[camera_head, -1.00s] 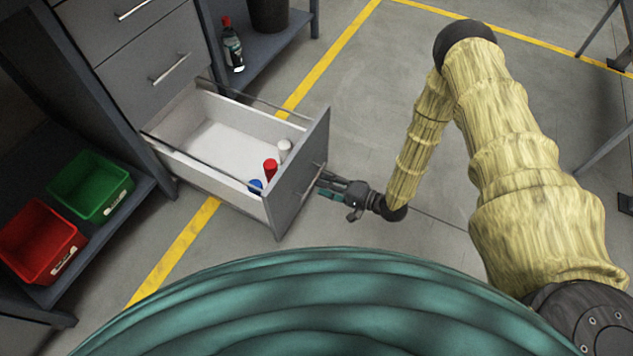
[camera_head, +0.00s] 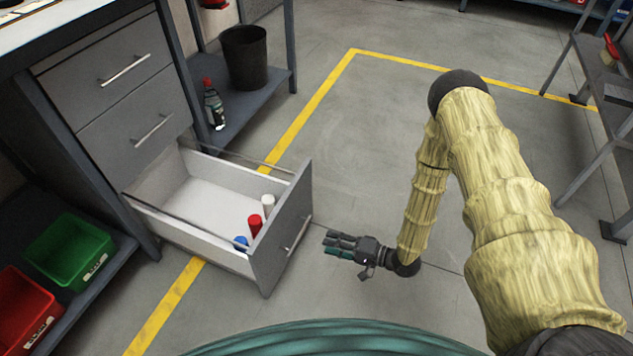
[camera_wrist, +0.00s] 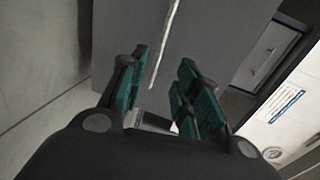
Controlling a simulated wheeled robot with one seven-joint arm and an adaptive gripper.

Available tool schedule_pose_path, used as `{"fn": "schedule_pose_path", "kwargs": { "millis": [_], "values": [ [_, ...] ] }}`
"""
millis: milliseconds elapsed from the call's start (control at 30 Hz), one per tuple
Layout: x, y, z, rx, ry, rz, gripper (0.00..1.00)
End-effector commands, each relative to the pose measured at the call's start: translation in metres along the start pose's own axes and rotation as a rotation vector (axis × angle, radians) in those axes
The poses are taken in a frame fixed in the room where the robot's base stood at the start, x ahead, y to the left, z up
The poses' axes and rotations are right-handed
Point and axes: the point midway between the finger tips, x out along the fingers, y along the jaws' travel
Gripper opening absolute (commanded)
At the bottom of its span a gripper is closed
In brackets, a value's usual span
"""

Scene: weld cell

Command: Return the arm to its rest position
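My gripper (camera_head: 342,245) is in front of the open drawer, to the right of its front panel and apart from it. In the wrist view its green-padded fingers (camera_wrist: 160,92) are spread with nothing between them. The open drawer (camera_head: 281,240) is white inside with a grey front and a bar handle (camera_head: 299,235). It holds a white cylinder (camera_head: 268,201), a red cylinder (camera_head: 254,226) and a blue one (camera_head: 241,243) near its front. My arm, in a yellow sleeve, bends up and over at the right.
Above the drawer are two shut drawers (camera_head: 107,62). A green bin (camera_head: 70,254) and a red bin (camera_head: 24,310) stand on a low shelf at left. A bottle (camera_head: 214,107) and a black bucket (camera_head: 245,58) stand on a shelf behind. A rack (camera_head: 590,150) is at right. Floor between is clear.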

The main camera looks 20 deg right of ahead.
Motion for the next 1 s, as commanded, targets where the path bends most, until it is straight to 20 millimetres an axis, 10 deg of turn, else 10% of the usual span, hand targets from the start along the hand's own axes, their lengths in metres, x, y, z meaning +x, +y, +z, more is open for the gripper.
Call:
{"fn": "schedule_pose_path", "kwargs": {
  "millis": [567, 1000],
  "values": [
    [-0.002, 0.030, 0.045, -0.225, 0.055, 0.403, 0.32],
    [-0.107, 0.053, 0.138, -0.471, -0.192, 1.042, 0.32]
  ]
}}
